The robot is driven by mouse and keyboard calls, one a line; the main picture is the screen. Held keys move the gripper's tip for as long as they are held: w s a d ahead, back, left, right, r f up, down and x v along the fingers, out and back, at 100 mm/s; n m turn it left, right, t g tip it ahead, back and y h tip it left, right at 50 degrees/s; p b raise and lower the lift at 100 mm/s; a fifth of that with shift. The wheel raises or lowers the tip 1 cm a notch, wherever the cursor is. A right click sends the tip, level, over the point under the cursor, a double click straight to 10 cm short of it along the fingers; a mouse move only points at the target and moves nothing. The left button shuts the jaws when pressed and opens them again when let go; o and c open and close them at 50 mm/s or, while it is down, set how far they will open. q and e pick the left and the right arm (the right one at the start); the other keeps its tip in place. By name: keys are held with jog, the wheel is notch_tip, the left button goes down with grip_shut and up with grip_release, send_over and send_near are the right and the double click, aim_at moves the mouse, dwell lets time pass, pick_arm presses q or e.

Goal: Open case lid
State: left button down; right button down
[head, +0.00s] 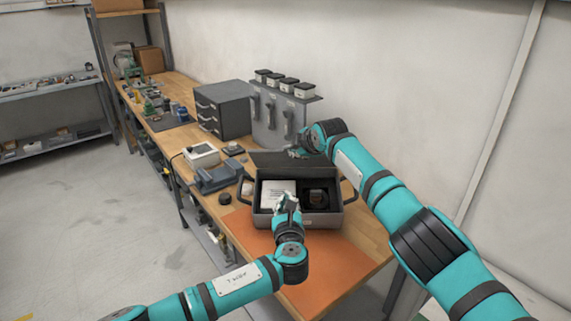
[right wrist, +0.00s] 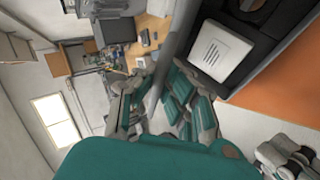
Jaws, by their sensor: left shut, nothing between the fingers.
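The dark grey case (head: 321,220) stands on the table in the head view, its inside showing. Its lid (head: 270,158) is raised at the back edge. The white box (head: 277,193) and a dark round item (head: 317,197) lie inside. My right gripper (head: 300,153) is at the lid's upper right. In the right wrist view the lid (right wrist: 178,50) runs edge-on between the fingers of that gripper (right wrist: 160,78), which stand apart around it; contact is unclear. My left gripper (head: 287,200) is shut and empty at the case's front, covering part of it.
An orange mat (head: 335,262) lies under and in front of the case. A grey device (head: 218,177) and a white-topped box (head: 201,155) stand to the left. Dark drawers (head: 223,108) and a grey panel (head: 278,115) with jars stand behind, near the wall.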

pick_arm(q)
jog(key=r, duration=0.2)
pick_arm(e)
jog(key=shift+a+r, duration=0.1)
jog(key=shift+r, duration=0.2)
pick_arm(q)
jog(key=m, duration=0.1)
send_near(284, 155)
notch_tip(284, 155, down, 4)
jog(key=w, duration=0.2)
pick_arm(e)
jog(key=shift+w+a, duration=0.1)
pick_arm(q)
jog(key=shift+t, duration=0.4)
jog(key=shift+w+a+r, duration=0.15)
jog(key=shift+w+r, duration=0.6)
jog(key=shift+w+a+r, duration=0.1)
jog(key=shift+w+r, duration=0.6)
jog(key=shift+r, duration=0.1)
